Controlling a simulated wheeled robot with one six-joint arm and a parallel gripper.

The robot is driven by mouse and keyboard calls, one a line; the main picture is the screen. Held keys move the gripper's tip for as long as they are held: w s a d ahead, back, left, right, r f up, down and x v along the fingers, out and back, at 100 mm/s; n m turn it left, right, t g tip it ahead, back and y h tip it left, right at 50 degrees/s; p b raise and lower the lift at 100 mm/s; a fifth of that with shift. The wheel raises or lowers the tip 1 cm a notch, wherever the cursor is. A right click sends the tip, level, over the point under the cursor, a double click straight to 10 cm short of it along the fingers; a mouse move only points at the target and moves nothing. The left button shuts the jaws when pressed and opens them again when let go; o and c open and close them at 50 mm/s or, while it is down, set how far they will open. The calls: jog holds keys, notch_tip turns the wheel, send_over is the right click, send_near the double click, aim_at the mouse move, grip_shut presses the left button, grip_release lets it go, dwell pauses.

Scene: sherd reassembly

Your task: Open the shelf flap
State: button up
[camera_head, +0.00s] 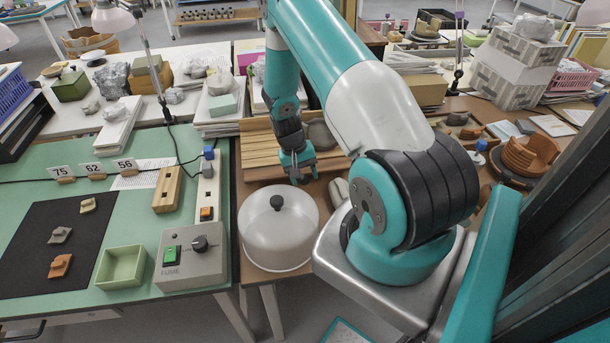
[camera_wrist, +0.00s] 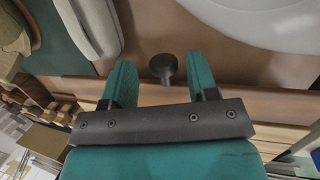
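A low wooden shelf unit with slatted boards (camera_head: 258,152) stands on the brown table, behind the white dome. My gripper (camera_head: 296,176) points down at its front right part. In the wrist view, my gripper (camera_wrist: 160,72) is open, with its two teal fingers apart. A dark round knob (camera_wrist: 163,67) shows between the fingers, with a gap on both sides. The knob stands in front of the light brown wooden boards (camera_wrist: 262,105), which I take for the shelf front. Which board is the flap, I cannot tell. The knob is hidden in the head view.
A white dome with a black knob (camera_head: 279,232) stands close in front of the shelf. A grey control box (camera_head: 191,258) and a green tray (camera_head: 122,267) are on the green table to the left. Pale rounded objects (camera_head: 338,191) lie right of my gripper.

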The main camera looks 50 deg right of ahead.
jog(key=shift+r, duration=0.1)
jog(key=d+b+v, duration=0.1)
jog(key=b+v, duration=0.2)
jog(key=v, duration=1.4)
jog(key=shift+a, duration=0.5)
jog(key=shift+w+r, duration=0.1)
jog(key=shift+r, duration=0.05)
jog(key=s+a+r+n+t+y, duration=0.1)
jog(key=a+r+n, duration=0.4)
jog(key=a, duration=0.6)
jog(key=s+a+r+n+t+y, duration=0.1)
jog(key=s+a+r+n+t, duration=0.15)
jog(key=a+r, duration=0.55)
jog(key=s+a+r+n+y, duration=0.2)
jog(key=s+a+n, duration=0.6)
jog(key=s+a, duration=0.7)
jog(key=shift+s+a+r+y, duration=0.4)
jog(key=shift+a+r, duration=0.4)
jog(key=shift+a, duration=0.15)
